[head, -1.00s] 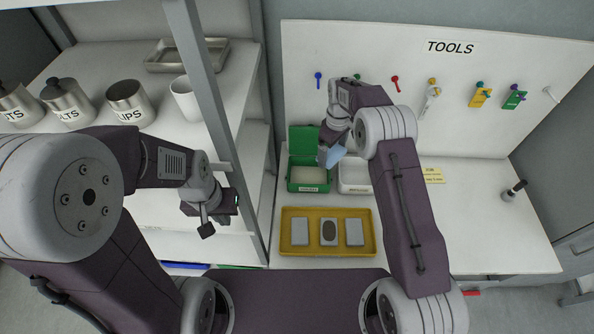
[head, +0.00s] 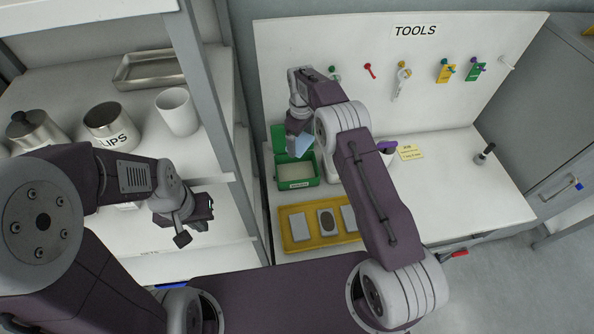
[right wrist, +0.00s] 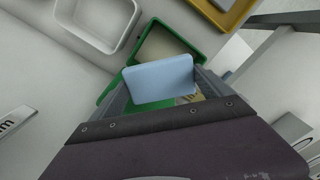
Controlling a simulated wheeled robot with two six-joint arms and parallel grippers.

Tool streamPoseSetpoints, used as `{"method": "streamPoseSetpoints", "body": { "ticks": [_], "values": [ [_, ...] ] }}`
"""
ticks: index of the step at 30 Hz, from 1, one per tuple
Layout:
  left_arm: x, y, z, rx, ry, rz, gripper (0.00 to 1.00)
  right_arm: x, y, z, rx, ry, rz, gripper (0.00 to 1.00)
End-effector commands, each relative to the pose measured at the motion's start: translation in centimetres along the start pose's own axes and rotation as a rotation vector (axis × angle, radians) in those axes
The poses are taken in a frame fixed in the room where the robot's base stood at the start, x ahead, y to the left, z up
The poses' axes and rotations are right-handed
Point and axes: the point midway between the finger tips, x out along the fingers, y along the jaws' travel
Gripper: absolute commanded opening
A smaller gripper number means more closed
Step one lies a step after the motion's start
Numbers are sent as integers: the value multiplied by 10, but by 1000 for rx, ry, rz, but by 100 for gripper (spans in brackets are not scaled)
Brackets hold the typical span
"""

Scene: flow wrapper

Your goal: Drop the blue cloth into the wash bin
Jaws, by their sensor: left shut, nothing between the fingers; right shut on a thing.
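My right gripper (head: 297,142) is shut on the light blue cloth (head: 305,146) and holds it over the back part of the open green bin (head: 313,181). In the right wrist view the cloth (right wrist: 160,80) is a flat, stiff-looking panel between the fingers, with the green bin (right wrist: 188,42) behind it. The bin's label is too small to read, so I cannot tell whether it is the wash bin. A white bin (right wrist: 97,20) is beside it, mostly hidden by my right arm in the head view. My left gripper (head: 196,221) is shut and empty before the shelf.
A shelf post (head: 212,110) stands between the shelf and the bench. The TOOLS board (head: 430,80) rises behind. The right side of the bench (head: 440,200) is mostly clear.

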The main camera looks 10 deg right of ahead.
Motion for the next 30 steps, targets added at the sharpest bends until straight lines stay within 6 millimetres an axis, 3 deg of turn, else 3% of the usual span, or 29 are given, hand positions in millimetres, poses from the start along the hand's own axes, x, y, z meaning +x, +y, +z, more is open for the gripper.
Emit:
{"method": "streamPoseSetpoints", "body": {
  "ticks": [8, 21, 30],
  "values": [
    [2, 0, 0, 0, 0, 0, 0, 4, 0, 1, 1, -1, 0, 46],
    [47, -1, 5, 0, 0, 0, 0, 58, 0, 1, 1, 0, 0, 46],
    [47, -1, 5, 0, 0, 0, 0, 60, 0, 1, 1, 0, 0, 46]
  ]
}}
